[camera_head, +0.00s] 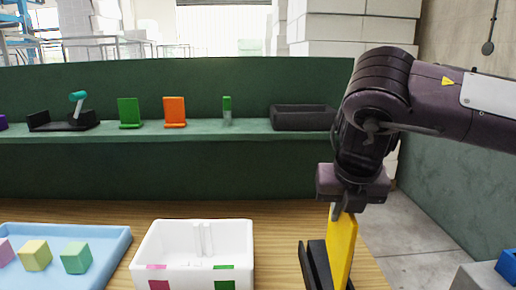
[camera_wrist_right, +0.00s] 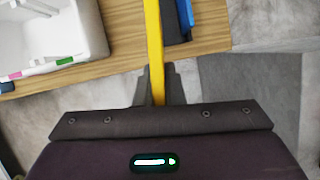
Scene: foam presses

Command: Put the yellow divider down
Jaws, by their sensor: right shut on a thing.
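The yellow divider (camera_head: 341,250) is a flat upright panel near the right end of the wooden table. My right gripper (camera_head: 346,207) is shut on its top edge from above. In the right wrist view the divider (camera_wrist_right: 154,45) shows edge-on, running up from between the fingers of my right gripper (camera_wrist_right: 158,85). A black slotted stand (camera_head: 316,265) is just left of the divider, and it also shows in the wrist view (camera_wrist_right: 174,24). The divider's lower end is cut off by the frame, so I cannot tell whether it touches anything. My left gripper is out of view.
A white bin (camera_head: 205,240) with pink and green marks stands left of the stand. A blue tray (camera_head: 115,240) holding several cubes is further left. A green shelf (camera_head: 250,132) at the back holds a green panel (camera_head: 129,112), an orange panel (camera_head: 175,110) and a dark tray (camera_head: 304,118).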

